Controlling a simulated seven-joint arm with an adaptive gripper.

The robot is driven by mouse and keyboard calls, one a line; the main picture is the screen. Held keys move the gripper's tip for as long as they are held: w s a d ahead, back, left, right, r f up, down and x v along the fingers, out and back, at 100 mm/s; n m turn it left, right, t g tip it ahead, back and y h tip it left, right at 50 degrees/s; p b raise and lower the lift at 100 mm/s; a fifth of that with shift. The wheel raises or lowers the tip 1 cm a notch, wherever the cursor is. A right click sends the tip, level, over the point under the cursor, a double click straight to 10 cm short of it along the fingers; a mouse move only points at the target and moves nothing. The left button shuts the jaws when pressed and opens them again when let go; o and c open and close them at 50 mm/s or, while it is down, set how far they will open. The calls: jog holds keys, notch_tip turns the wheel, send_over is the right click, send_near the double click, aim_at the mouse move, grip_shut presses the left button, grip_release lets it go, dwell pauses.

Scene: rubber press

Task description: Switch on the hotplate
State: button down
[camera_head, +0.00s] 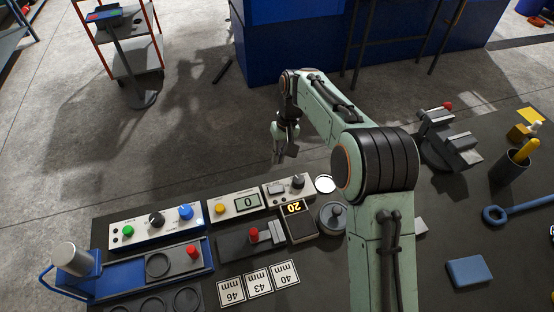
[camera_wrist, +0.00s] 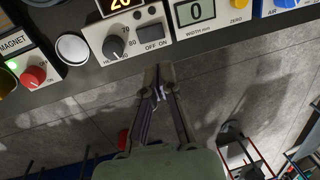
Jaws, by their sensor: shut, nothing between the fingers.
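The hotplate's control box (camera_head: 290,190) is a pale panel with a dark knob (camera_head: 298,181) and a small rocker switch (camera_head: 276,188). In the wrist view the box (camera_wrist: 128,38) shows the switch (camera_wrist: 153,32) above the words OFF and ON. Its position is too small to tell. A dark unit with a lit display (camera_head: 293,207) reading 20 sits beside the box. My gripper (camera_head: 278,160) is shut and empty, beyond the box past the table edge, apart from it. It also shows in the wrist view (camera_wrist: 158,92).
A width display (camera_head: 246,202) reading 0 and an air panel (camera_head: 152,222) with green and blue knobs stand to the left. A white round disc (camera_head: 325,183) sits right of the control box. A magnet panel (camera_wrist: 28,65) shows in the wrist view.

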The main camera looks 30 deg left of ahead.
aim_at(276, 189)
jog(key=f, duration=0.3)
jog(key=s+a+f, duration=0.1)
jog(key=f, duration=0.7)
jog(key=shift+s+a+f, duration=0.15)
jog(key=shift+f, duration=0.1)
jog(key=shift+f+h, duration=0.25)
jog(key=shift+h, duration=0.05)
jog(key=shift+w+d+r, duration=0.3)
jog(key=shift+w+d, duration=0.2)
